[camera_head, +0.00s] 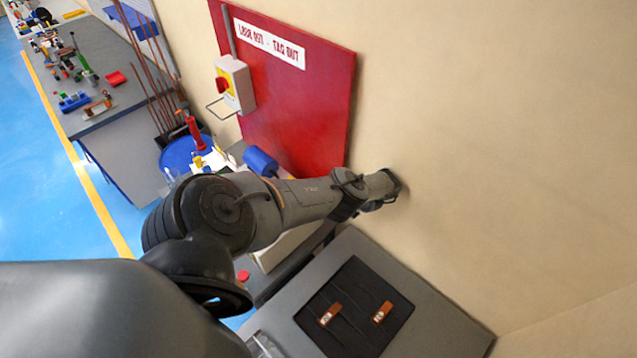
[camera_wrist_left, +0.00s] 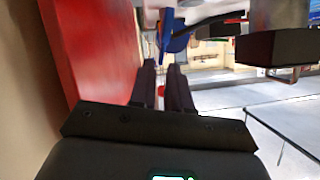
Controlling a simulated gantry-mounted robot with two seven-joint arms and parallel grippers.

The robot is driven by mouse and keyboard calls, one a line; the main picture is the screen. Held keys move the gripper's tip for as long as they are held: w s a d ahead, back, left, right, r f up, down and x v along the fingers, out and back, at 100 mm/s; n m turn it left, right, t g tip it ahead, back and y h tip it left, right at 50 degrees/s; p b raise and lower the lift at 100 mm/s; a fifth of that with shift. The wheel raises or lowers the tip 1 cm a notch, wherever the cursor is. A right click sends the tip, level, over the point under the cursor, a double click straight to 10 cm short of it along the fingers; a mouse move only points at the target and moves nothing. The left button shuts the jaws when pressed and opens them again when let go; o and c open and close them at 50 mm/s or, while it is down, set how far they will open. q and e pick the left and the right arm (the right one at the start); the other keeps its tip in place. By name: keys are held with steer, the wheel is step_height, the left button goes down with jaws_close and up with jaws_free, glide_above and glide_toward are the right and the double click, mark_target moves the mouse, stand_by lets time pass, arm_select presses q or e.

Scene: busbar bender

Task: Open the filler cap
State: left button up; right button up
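I cannot pick out the filler cap for certain in either view. A blue cylinder (camera_head: 260,162) stands out beside the red panel, just above my left forearm in the head view. In the left wrist view a blue rounded part (camera_wrist_left: 174,34) lies ahead of my left gripper (camera_wrist_left: 161,68). The gripper's two dark fingers are apart with a narrow gap and nothing held between them. They look apart from the blue part. In the head view my left forearm reaches right towards the wall and hides the gripper and part of the machine. My right gripper is not in view.
The red lock-out panel (camera_head: 296,110) with a switch box (camera_head: 235,84) is on the wall; the panel is close on the left in the wrist view (camera_wrist_left: 95,45). A blue drum (camera_head: 180,153) and workbench (camera_head: 110,95) are at left. A grey table (camera_head: 430,322) is below.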

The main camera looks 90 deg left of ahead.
arm_select(q)
steer(key=v, duration=0.6)
steer(key=shift+p, duration=0.45)
steer(key=shift+w+d, duration=0.1)
